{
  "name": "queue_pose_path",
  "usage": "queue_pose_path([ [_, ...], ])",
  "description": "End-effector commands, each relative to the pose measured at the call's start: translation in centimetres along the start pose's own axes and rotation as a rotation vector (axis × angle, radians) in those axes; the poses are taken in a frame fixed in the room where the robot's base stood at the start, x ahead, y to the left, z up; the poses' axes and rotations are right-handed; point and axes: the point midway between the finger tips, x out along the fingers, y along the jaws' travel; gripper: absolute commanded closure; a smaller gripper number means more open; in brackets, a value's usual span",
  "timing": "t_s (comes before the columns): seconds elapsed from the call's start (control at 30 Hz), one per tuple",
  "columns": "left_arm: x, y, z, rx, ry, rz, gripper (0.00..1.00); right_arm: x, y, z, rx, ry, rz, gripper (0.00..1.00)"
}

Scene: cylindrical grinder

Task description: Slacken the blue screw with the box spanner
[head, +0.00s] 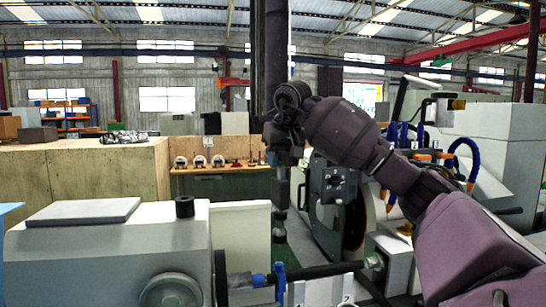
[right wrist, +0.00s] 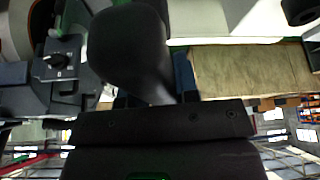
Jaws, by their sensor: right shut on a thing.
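My right gripper (head: 283,158) hangs pointing down near the middle of the head view. It is shut on a dark, upright tool, which I take to be the box spanner (head: 279,222). Its narrow lower end points down. In the right wrist view the spanner (right wrist: 130,50) is a large dark shape in front of the gripper. A small upright blue part, which looks like the blue screw (head: 280,284), stands just below the spanner's lower end. A gap seems to show between them. The screw cannot be made out in the right wrist view. My left gripper is not in view.
A grey machine body with a handwheel (head: 170,291) stands at the lower left. A dark bar (head: 325,270) lies across just behind the blue screw. The grinding wheel housing (head: 333,195) and blue hoses (head: 466,160) are close to my right arm. A wooden-topped bench (head: 222,170) is behind.

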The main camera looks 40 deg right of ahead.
Motion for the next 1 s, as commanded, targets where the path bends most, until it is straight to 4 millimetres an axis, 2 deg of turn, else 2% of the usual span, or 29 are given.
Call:
queue_pose_path([
  [0.23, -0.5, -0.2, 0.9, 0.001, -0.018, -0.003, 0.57, -0.1, 0.0, -0.1, 0.000, 0.003, -0.001, 1.00],
  [0.53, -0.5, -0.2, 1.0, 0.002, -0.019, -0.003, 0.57, -0.3, 0.1, 0.0, 0.001, 0.004, 0.001, 1.00],
  [1.0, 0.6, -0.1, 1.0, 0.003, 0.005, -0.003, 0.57, 3.5, 0.0, 1.6, -0.001, 0.002, 0.001, 1.00],
])
